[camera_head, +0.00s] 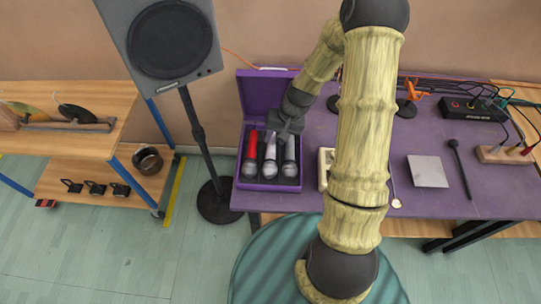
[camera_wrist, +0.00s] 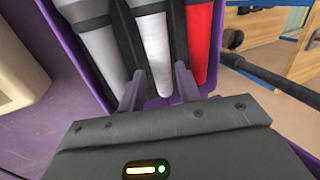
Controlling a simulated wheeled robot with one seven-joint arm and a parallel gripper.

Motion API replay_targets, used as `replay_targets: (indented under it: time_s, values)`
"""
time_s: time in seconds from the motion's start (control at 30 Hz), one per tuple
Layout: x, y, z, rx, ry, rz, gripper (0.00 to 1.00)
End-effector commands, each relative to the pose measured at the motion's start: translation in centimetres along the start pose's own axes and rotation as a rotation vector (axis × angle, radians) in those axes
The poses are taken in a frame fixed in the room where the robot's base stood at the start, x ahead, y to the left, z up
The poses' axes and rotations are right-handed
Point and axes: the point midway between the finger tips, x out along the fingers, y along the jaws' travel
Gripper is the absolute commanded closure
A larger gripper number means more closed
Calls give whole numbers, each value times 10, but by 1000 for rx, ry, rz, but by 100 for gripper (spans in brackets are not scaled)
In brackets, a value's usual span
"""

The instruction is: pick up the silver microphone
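An open purple case (camera_head: 243,184) holds three microphones side by side in dark foam. The red microphone (camera_head: 251,149) is on the left, a white one (camera_head: 269,154) in the middle and a silver-grey one (camera_head: 289,157) on the right in the head view. In the wrist view the order is mirrored: silver-grey (camera_wrist: 98,45), white (camera_wrist: 154,45), red (camera_wrist: 199,40). My gripper (camera_wrist: 160,84) is open over the case, one finger on each side of the white microphone's handle end. I cannot tell whether the fingers touch it. The silver-grey microphone lies outside the fingers.
The case stands at the left end of a purple table (camera_head: 440,165). A speaker (camera_head: 172,40) on a black stand is left of it. A cream box (camera_head: 325,165) is close on the right. A grey square plate (camera_head: 427,171) and a black mallet (camera_head: 459,165) lie farther right.

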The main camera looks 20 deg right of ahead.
Motion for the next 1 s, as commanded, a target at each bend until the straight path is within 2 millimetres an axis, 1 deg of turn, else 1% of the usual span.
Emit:
replay_targets:
  time_s: [0.1,0.23,0.33,0.8,0.83,0.9,0.97,1.0]
  values:
    - [17,-1,4,0,-4,-1,66]
    - [29,-1,3,-1,-1,0,66]
    - [32,-1,2,-1,0,0,66]
    - [32,0,2,-1,1,0,66]
    - [32,0,2,-1,1,0,70]
    - [32,0,2,-1,1,0,84]
    - [32,0,2,-1,1,0,96]
    - [32,-1,2,-1,1,0,100]
